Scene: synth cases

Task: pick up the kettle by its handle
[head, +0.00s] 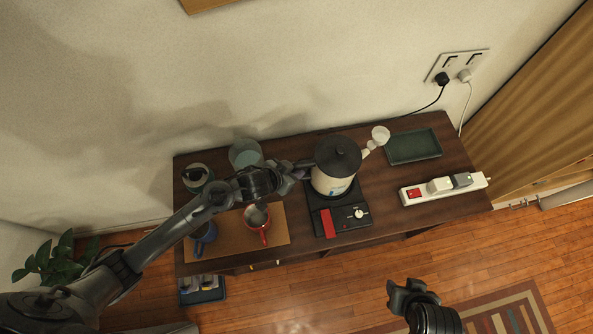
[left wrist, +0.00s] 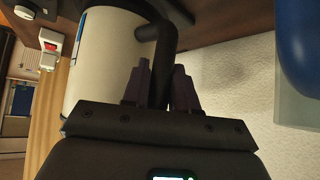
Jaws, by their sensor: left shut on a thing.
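The kettle (head: 333,183) is cream with a dark lid (head: 338,155) and a pale spout pointing right in the head view. It sits upright over the black hot plate (head: 341,220); I cannot tell whether it touches the plate. Its dark handle is on the left side, mostly hidden by my left gripper (head: 301,169). In the left wrist view the black handle (left wrist: 167,42) runs between the fingers of my left gripper (left wrist: 160,85), which is shut on it beside the kettle's cream body (left wrist: 105,60). My right gripper (head: 408,291) is in front of the table, away from the kettle; its jaws are unclear.
A glass container (head: 244,153) and a jar (head: 198,177) stand behind. A green tray (head: 413,146) and a power strip (head: 444,189) lie at the right.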

